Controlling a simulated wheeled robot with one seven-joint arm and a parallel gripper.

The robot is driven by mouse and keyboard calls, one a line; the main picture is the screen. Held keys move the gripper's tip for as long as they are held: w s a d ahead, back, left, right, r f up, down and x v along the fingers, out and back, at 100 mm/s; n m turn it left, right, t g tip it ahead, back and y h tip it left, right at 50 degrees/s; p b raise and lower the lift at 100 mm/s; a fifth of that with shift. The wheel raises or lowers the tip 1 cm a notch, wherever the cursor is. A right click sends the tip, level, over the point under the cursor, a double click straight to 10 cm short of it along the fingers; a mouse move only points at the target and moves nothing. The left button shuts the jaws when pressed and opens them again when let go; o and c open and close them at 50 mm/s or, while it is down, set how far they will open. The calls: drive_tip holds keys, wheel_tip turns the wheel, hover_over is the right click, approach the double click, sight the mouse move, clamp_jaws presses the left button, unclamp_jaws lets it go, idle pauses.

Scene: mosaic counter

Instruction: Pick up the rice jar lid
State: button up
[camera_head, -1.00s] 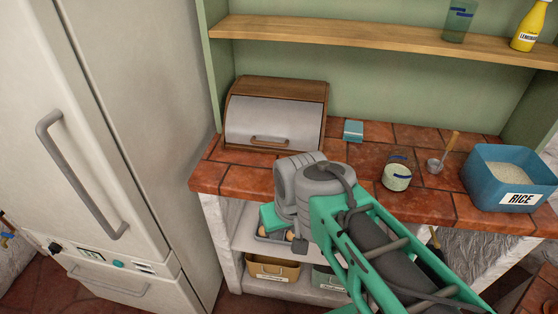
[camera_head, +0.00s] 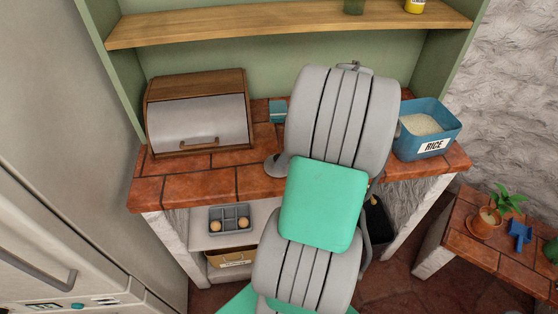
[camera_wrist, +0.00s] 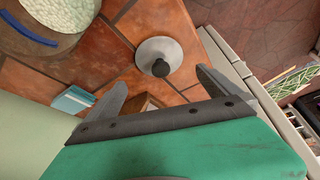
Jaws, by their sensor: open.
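A round grey lid with a dark knob (camera_wrist: 146,50) lies on the brick-red tiles near the counter's edge in the wrist view. In the head view a grey disc that looks like this lid (camera_head: 274,166) shows partly, beside my arm. My gripper (camera_wrist: 161,77) is open and empty. Its two fingers point toward the lid, with the knob between and just beyond the fingertips in the picture; I cannot tell the height above it. My arm hides the gripper in the head view.
The bread box (camera_head: 198,118) stands at the counter's left, with a small blue box (camera_head: 278,110) beside it. The blue rice bin (camera_head: 428,145) stands at the right end. A wooden shelf (camera_head: 290,24) crosses above. A low tiled table with plants (camera_head: 485,238) stands at the right.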

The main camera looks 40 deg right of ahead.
drive_tip(key=p+x, duration=0.1)
drive_tip(key=x, duration=0.5)
drive_tip(key=shift+f+p, duration=0.3)
drive_tip(key=shift+f, duration=0.1)
drive_tip(key=shift+s, duration=0.1)
drive_tip(key=c, duration=1.3)
